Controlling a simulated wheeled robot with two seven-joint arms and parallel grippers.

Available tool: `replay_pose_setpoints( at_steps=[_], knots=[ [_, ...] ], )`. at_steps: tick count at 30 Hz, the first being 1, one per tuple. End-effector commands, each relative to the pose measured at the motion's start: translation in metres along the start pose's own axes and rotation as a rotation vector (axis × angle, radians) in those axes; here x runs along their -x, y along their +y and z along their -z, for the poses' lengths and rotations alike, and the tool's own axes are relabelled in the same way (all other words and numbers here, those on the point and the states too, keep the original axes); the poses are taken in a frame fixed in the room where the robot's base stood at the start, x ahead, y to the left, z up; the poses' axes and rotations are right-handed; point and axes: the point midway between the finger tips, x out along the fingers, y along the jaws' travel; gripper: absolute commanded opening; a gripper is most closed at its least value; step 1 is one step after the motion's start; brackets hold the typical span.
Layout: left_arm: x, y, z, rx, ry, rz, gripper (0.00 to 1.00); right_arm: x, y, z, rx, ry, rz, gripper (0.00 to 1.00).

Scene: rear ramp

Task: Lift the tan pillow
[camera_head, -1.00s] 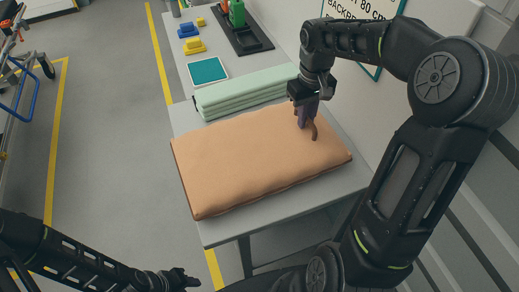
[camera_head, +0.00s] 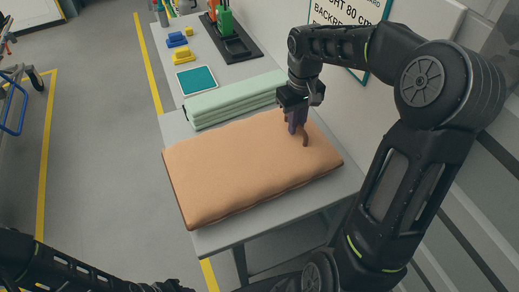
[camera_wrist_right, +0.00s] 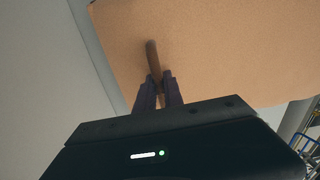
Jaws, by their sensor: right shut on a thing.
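The tan pillow (camera_head: 250,168) lies flat on the near end of the grey table (camera_head: 270,228). A short brown strap (camera_head: 305,137) shows at its far right part. My right gripper (camera_head: 297,128) is over that part, pointing down, with purple fingers shut on the strap. In the right wrist view, the strap (camera_wrist_right: 152,55) runs between the two fingers (camera_wrist_right: 158,88), and the pillow (camera_wrist_right: 225,50) spreads beyond them. My left gripper (camera_head: 172,286) shows only in part at the bottom edge, away from the pillow; its jaws cannot be made out.
A folded green cloth stack (camera_head: 235,100) lies just behind the pillow. Farther back are a teal panel (camera_head: 196,80), yellow and blue pieces and a black tray (camera_head: 232,42). A wall with a sign (camera_head: 350,20) borders the table on the right. Open floor lies left.

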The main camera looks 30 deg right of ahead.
Motion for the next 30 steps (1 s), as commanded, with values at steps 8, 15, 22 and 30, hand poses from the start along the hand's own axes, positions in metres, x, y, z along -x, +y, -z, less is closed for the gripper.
replay_pose_setpoints(
  at_steps=[8,15,22,30],
  knots=[
    [-0.002,-0.001,0.000,0.000,0.001,-0.001,0.36,0.013,0.001,0.001,-0.001,0.004,-0.002,0.00],
    [-0.007,-0.002,0.001,-0.002,0.002,-0.002,0.36,0.056,0.000,0.001,0.000,0.007,-0.001,0.00],
    [-0.009,-0.003,0.001,-0.002,0.003,-0.003,0.36,0.093,-0.001,0.001,0.001,0.004,0.001,0.00],
    [-0.009,-0.003,0.001,-0.002,0.003,-0.004,0.36,0.101,0.000,0.000,0.001,0.001,0.001,0.00]
  ],
)
